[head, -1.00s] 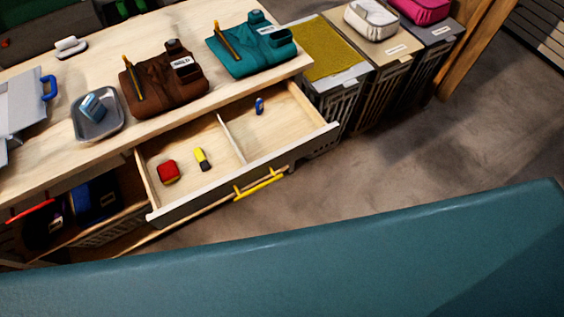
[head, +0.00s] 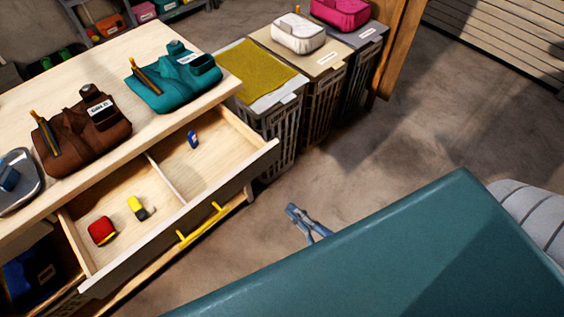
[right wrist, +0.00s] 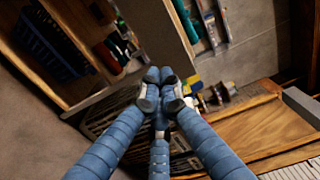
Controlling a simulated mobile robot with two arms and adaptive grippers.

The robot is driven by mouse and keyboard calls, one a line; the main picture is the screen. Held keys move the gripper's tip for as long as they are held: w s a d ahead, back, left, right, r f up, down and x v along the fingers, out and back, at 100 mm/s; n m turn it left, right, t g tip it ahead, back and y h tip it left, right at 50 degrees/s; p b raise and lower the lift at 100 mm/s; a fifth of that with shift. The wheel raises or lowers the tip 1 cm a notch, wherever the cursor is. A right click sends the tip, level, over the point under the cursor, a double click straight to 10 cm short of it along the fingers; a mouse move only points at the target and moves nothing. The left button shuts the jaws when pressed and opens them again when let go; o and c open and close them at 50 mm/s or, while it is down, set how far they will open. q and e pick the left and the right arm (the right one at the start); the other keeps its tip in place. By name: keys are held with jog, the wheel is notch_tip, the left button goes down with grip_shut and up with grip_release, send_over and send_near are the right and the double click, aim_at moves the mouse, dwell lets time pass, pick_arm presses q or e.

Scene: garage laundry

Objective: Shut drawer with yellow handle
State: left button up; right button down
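The drawer (head: 183,206) under the wooden worktop is pulled out. Its yellow bar handle (head: 203,224) is on the front panel. A divider splits the drawer, with a red item (head: 102,231) and a yellow-and-black item (head: 139,208) in the left compartment and a small blue item (head: 193,140) in the right one. My right gripper (head: 292,209) is to the right of the handle, apart from it, over the floor. In the right wrist view its blue fingers (right wrist: 160,90) meet at the tips, with nothing visible between them. My left gripper is not in view.
Brown (head: 88,130) and teal (head: 172,80) tool pouches lie on the worktop (head: 110,63). Lidded hampers (head: 268,125) stand beyond its right end. Open floor (head: 380,140) lies to the right. A large teal surface (head: 400,250) fills the foreground.

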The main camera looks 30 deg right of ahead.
aim_at(253, 173)
jog(key=b+x, duration=0.1)
jog(key=x, duration=1.1)
jog(key=shift+w+f, duration=0.1)
jog(key=shift+w, duration=0.05)
jog(key=shift+w+a+b, duration=0.15)
jog(key=shift+w+b, duration=0.15)
jog(key=shift+w, duration=0.1)
